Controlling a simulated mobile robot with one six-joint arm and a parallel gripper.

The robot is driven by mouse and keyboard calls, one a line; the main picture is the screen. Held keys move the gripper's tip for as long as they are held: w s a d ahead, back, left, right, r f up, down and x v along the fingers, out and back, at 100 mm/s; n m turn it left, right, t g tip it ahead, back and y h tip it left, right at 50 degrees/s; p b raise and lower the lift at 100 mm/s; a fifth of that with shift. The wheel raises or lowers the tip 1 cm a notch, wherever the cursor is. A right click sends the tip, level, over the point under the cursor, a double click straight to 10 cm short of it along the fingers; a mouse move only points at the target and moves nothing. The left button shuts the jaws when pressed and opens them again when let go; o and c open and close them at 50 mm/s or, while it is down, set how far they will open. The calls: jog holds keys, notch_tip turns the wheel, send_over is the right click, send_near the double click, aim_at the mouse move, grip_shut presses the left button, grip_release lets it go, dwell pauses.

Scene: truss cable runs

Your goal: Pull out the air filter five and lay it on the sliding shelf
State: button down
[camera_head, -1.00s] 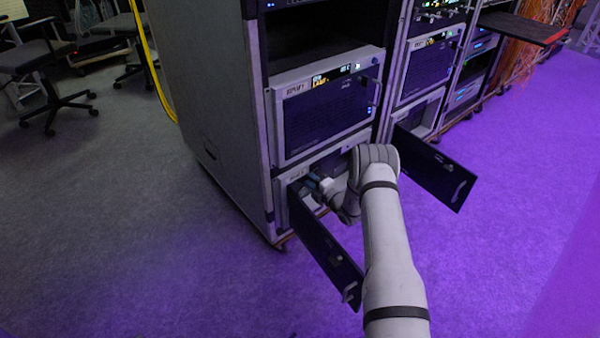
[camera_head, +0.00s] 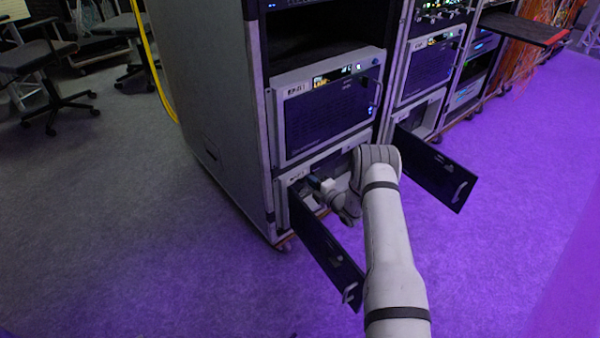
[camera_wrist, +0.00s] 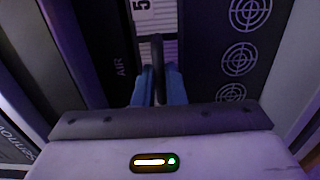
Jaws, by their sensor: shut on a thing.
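Air filter five shows in the wrist view as a pale pleated face (camera_wrist: 144,24) with a "5" label at the top, beside a dark strip lettered "AIR". My gripper (camera_wrist: 158,88) has two blue fingers closed around the filter's dark upright pull (camera_wrist: 157,62). In the head view my gripper (camera_head: 316,183) is at the open low bay of the near rack, behind its swung-out door. The filter itself cannot be made out there. A dark flat shelf (camera_head: 520,28), probably the sliding shelf, sticks out at the upper right and looks empty.
The near bay's open door (camera_head: 325,252) stands just left of my arm. A second open door (camera_head: 435,172) juts out to the right. A panel with round vent patterns (camera_wrist: 240,60) is close right of the fingers. The floor ahead of the racks is clear.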

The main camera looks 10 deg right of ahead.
jog(key=shift+p+v, duration=0.3)
jog(key=shift+v, duration=0.55)
jog(key=shift+s+d+r, duration=0.1)
jog(key=shift+s+r, duration=0.05)
jog(key=shift+p+v, duration=1.05)
jog(key=shift+v, duration=1.75)
jog(key=shift+r, duration=0.1)
